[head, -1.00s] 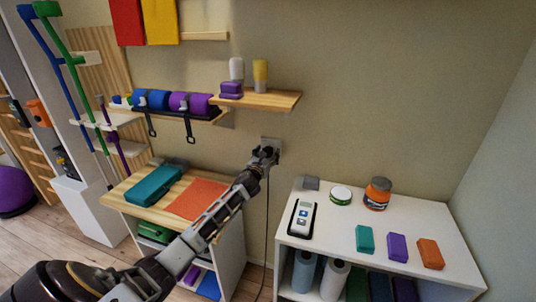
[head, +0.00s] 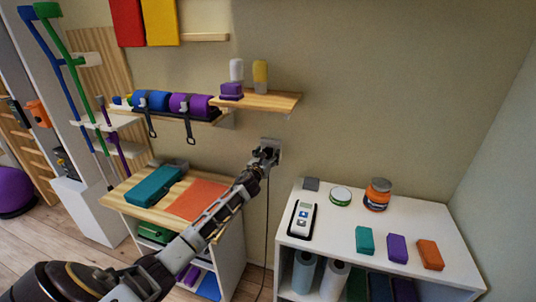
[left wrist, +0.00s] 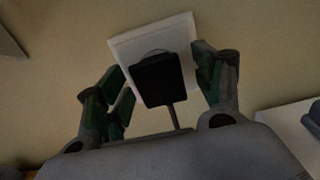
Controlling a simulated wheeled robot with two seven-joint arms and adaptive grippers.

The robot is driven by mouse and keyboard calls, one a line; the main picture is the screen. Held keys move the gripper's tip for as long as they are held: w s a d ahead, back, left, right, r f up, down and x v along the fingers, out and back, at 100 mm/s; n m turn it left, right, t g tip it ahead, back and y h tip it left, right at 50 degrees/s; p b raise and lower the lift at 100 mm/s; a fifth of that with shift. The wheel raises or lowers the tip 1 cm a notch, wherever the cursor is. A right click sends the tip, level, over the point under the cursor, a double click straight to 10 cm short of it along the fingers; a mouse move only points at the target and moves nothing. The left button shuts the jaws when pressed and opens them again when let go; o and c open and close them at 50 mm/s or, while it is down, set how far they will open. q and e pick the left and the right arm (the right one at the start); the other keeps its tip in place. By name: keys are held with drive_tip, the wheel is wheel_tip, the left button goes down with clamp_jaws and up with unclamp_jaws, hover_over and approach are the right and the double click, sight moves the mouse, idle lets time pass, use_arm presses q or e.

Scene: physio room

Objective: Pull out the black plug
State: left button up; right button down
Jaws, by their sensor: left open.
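The black plug (left wrist: 160,79) sits at a white wall socket (left wrist: 124,46) in the left wrist view, with its cord running down from it. My left gripper (left wrist: 163,80) is open, with one finger on each side of the plug. A gap shows between the plug and each finger. In the head view my left gripper (head: 265,153) is at the socket plate (head: 275,144) on the wall and hides most of the plug. The cord (head: 267,220) hangs down the wall below. My right gripper is not in view.
A white cabinet (head: 400,222) at the right carries a handheld device (head: 302,218), jars and small blocks. A wooden-topped unit (head: 130,195) stands at the left with a teal case (head: 154,186). A wooden shelf (head: 275,101) is above the socket.

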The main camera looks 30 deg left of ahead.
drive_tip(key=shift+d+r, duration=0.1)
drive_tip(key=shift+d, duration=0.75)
